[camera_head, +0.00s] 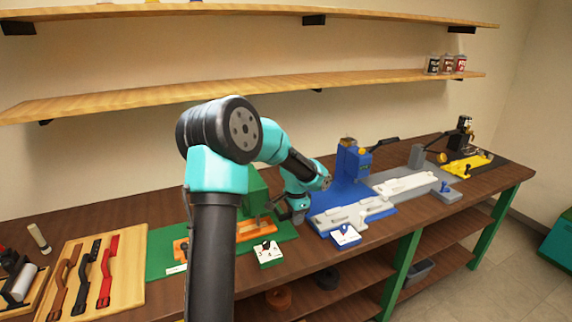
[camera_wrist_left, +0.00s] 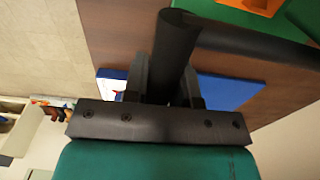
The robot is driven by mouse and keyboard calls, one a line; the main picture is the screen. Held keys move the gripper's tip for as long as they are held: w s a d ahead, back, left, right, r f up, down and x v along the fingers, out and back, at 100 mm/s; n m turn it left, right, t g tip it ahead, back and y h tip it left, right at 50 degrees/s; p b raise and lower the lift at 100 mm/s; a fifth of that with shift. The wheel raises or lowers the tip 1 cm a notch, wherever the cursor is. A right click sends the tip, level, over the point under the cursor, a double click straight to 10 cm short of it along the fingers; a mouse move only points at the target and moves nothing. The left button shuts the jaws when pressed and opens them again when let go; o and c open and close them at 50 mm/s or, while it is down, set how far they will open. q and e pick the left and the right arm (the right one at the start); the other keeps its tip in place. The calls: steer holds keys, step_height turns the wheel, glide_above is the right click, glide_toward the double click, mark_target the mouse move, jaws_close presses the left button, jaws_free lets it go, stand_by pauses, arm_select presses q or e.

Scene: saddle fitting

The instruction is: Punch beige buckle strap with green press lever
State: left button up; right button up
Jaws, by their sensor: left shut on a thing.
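The green press (camera_head: 256,188) stands on a green mat (camera_head: 160,252) in the middle of the bench, partly hidden behind my left arm. An orange fixture (camera_head: 254,229) sits at its foot and also shows at the top of the left wrist view (camera_wrist_left: 262,6). My left gripper (camera_head: 298,212) is just right of the press. In the left wrist view its fingers (camera_wrist_left: 165,85) are shut around a black round lever handle (camera_wrist_left: 177,45). I cannot make out the beige buckle strap; my arm hides part of the fixture. My right gripper is not in view.
A wooden board (camera_head: 126,256) with brown, black and red straps lies at left. A blue station (camera_head: 351,192) with a pale fixture stands close right of my gripper; grey and yellow (camera_head: 467,164) stations lie farther right. Shelves run along the wall above.

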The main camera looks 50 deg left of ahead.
arm_select(q)
steer(key=shift+s+d+f, duration=0.1)
steer(key=shift+d, duration=0.05)
steer(key=shift+o, duration=0.3)
steer(key=shift+r, duration=1.65)
steer(key=shift+o, duration=0.2)
steer(key=shift+a+r, duration=0.2)
steer(key=shift+r, duration=0.3)
steer(key=shift+a+r, duration=0.15)
steer(key=shift+r, duration=0.45)
steer(key=shift+w+a+r, duration=0.15)
steer(key=shift+r, duration=0.35)
steer(key=shift+w+a+r, duration=0.1)
steer(key=shift+r, duration=0.4)
steer(key=shift+c, duration=0.3)
